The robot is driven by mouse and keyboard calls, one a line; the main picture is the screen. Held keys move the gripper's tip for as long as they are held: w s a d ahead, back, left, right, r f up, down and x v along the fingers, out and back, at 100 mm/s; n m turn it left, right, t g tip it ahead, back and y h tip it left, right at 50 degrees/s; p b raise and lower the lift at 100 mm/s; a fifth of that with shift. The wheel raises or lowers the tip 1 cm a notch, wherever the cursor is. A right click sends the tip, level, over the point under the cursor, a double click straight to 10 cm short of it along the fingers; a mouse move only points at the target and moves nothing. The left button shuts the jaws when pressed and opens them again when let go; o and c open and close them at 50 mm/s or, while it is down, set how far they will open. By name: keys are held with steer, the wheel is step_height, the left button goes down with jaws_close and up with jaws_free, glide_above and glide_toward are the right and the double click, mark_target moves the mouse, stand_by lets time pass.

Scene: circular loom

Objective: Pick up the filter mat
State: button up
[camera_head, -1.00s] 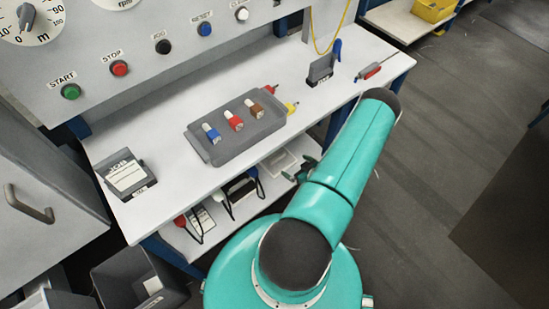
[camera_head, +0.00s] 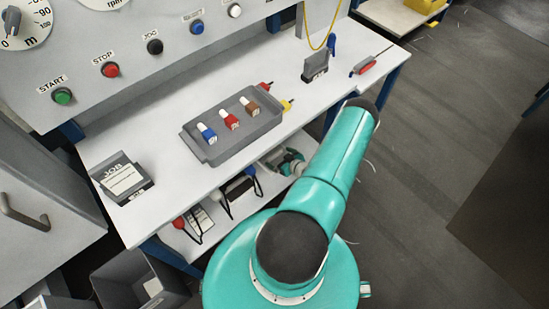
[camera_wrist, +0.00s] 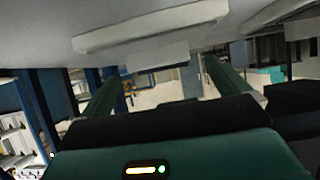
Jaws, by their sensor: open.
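No thing in view is clearly the filter mat. A pale flat slab (camera_wrist: 150,26) with a smaller pale block (camera_wrist: 158,57) below it shows at the top of the wrist view; I cannot tell if either is the mat. My gripper (camera_wrist: 165,85) is open, with its green fingers apart on either side of the block. Nothing is visibly gripped. In the head view my gripper (camera_head: 291,162) is at the lower shelf, under the tabletop's front edge, and partly hidden by my arm.
The white bench top (camera_head: 310,100) holds a grey tray (camera_head: 240,147) with blue, red and brown-capped bottles, a job card holder (camera_head: 125,180) and a red-handled tool (camera_head: 368,66). Items with black handles (camera_head: 240,187) lie on the lower shelf. A dark bin (camera_head: 140,280) stands lower left.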

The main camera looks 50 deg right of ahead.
mark_target(275, 153)
steer(key=x, duration=0.5)
steer(key=shift+d, duration=0.1)
steer(key=c, duration=0.9)
steer(key=shift+r, duration=0.15)
steer(key=shift+r, duration=0.6)
steer(key=s+a+r, duration=0.9)
steer(key=a+r, duration=0.1)
steer(key=r, duration=0.1)
steer(key=shift+s+a+r, duration=0.15)
steer(key=shift+a+r, duration=0.15)
